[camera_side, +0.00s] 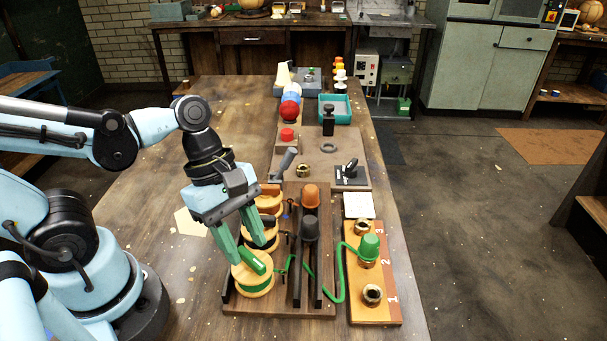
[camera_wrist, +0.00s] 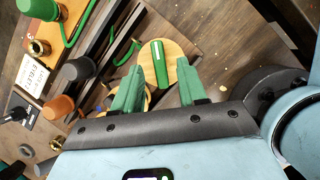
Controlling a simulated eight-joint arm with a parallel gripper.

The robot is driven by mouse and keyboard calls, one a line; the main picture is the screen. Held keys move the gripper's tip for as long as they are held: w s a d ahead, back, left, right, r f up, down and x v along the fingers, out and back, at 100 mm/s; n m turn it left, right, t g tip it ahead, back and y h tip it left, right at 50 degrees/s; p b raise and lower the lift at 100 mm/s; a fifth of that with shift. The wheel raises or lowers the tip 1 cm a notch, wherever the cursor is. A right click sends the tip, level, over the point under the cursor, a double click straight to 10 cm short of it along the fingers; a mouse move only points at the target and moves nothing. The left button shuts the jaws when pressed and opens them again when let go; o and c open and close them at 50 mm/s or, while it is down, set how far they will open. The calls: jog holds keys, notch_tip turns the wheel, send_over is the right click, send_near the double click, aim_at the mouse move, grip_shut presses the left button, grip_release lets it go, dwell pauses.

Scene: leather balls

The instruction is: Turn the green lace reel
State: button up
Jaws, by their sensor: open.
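The green lace reel (camera_side: 252,285) is a pale wooden disc with a raised green bar across its top. It is at the near-left end of a dark wooden rack (camera_side: 290,308). It also shows in the wrist view (camera_wrist: 181,54), just ahead of my fingertips. My gripper (camera_side: 251,251) is open, its two green fingers pointing down just above the reel. In the wrist view my gripper (camera_wrist: 158,80) has the green bar in line with the gap between its fingers; contact cannot be told. The green lace (camera_side: 341,285) curves right to a green cap (camera_side: 370,247) on a numbered board.
More reels (camera_side: 268,204) stand behind the green one, partly hidden by my gripper. An orange cap (camera_side: 311,195) and a black cap (camera_side: 310,228) stand on the rack. The orange board (camera_side: 388,310) has brass rings (camera_side: 372,294). The table's left side (camera_side: 180,270) is mostly clear.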

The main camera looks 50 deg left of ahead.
jog(key=shift+x, duration=0.9)
grip_shut()
